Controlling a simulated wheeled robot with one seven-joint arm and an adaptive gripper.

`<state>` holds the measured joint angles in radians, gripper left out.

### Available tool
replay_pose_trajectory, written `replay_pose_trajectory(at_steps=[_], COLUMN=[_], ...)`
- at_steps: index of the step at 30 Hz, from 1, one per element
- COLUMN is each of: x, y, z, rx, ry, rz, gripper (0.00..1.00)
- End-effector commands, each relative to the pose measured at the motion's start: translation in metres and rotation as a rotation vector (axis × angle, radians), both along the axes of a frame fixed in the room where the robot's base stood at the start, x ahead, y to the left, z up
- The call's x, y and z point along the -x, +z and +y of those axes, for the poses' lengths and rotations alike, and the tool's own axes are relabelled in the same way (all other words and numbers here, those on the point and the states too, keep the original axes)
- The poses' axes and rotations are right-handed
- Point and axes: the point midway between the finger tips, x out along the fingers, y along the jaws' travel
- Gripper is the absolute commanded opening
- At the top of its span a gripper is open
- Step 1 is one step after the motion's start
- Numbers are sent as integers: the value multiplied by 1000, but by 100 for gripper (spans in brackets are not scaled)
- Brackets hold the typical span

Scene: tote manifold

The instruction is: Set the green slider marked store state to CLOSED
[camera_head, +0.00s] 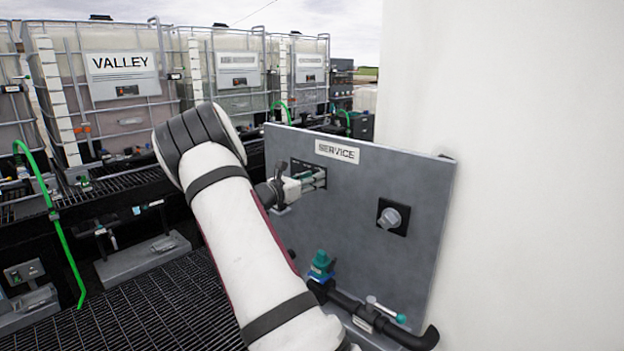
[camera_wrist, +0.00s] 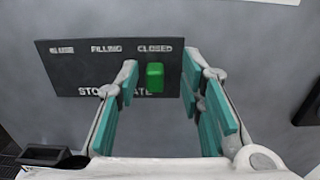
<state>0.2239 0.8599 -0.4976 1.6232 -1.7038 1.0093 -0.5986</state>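The green slider (camera_wrist: 155,76) is a small upright block on a dark plate (camera_wrist: 70,72) in the wrist view. It stands directly below the word CLOSED, right of FILLING and a partly legible label at the far left. The lettering below, STO…ATE, is partly covered by the slider and a finger. My gripper (camera_wrist: 160,82) is open, with its teal-padded fingers on either side of the slider and a visible gap on each side. In the head view my gripper (camera_head: 309,181) is at the dark plate on the grey SERVICE panel (camera_head: 350,220), hiding the slider there.
A grey knob (camera_head: 390,217) sits on the panel to the right. Below are a teal-topped valve (camera_head: 321,266) and a dark pipe (camera_head: 408,338) with a teal-ended lever. A white wall (camera_head: 530,180) stands at right. Caged totes (camera_head: 118,90) line the back.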

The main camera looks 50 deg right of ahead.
Motion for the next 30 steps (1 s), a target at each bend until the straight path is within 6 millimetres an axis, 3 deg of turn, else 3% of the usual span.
replay_pose_trajectory(at_steps=[12, 18, 30], x=[-10, -12, -12], y=[0, 0, 0], z=[76, 104, 116], rx=[-1, 0, 0], ry=[5, 2, -1], rz=[0, -1, 0], gripper=[35, 35, 35])
